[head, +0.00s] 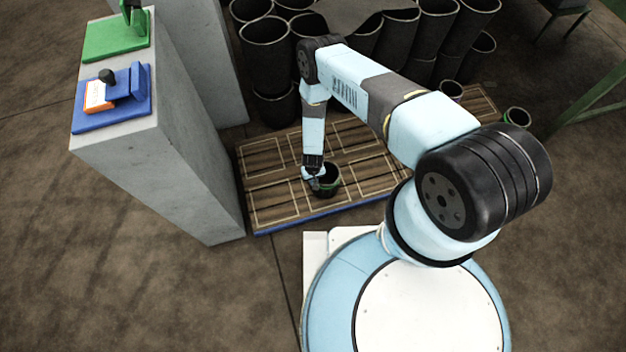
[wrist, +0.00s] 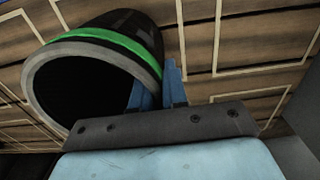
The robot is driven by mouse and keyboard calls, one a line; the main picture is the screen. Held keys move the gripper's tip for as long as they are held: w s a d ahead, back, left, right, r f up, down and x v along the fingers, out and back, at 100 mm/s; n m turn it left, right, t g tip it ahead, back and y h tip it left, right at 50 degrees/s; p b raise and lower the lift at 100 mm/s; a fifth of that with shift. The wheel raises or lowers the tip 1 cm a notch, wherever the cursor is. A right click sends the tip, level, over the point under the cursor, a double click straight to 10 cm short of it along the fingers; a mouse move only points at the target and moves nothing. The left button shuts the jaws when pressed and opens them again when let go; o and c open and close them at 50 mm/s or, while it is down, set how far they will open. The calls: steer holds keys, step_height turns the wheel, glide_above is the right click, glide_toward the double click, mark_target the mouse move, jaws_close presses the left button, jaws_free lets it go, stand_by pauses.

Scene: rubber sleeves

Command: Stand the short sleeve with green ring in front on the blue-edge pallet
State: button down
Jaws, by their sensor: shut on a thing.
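The short black sleeve with a green ring (head: 328,184) is upright over the front middle of the blue-edge pallet (head: 275,222). My gripper (head: 315,184) is shut on the left side of its wall. In the wrist view, the sleeve (wrist: 112,43) shows its open grey rim and green band, with one finger inside the wall and one outside, at the gripper (wrist: 158,88). I cannot tell whether its base touches the boards. The pallet has wooden slats with pale rectangles marked on them.
Tall black sleeves (head: 267,32) stand stacked behind the pallet. A concrete block (head: 165,150) rises at its left, with blue (head: 125,112) and green (head: 115,40) stands on top. Another green-ringed sleeve (head: 517,118) is at the right, near a green frame (head: 590,100). The pallet's left part is clear.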

steer(key=c, duration=1.1)
jaws_free()
steer(key=shift+c, duration=0.2)
step_height(320, 180, up, 12)
steer(key=shift+r, duration=0.1)
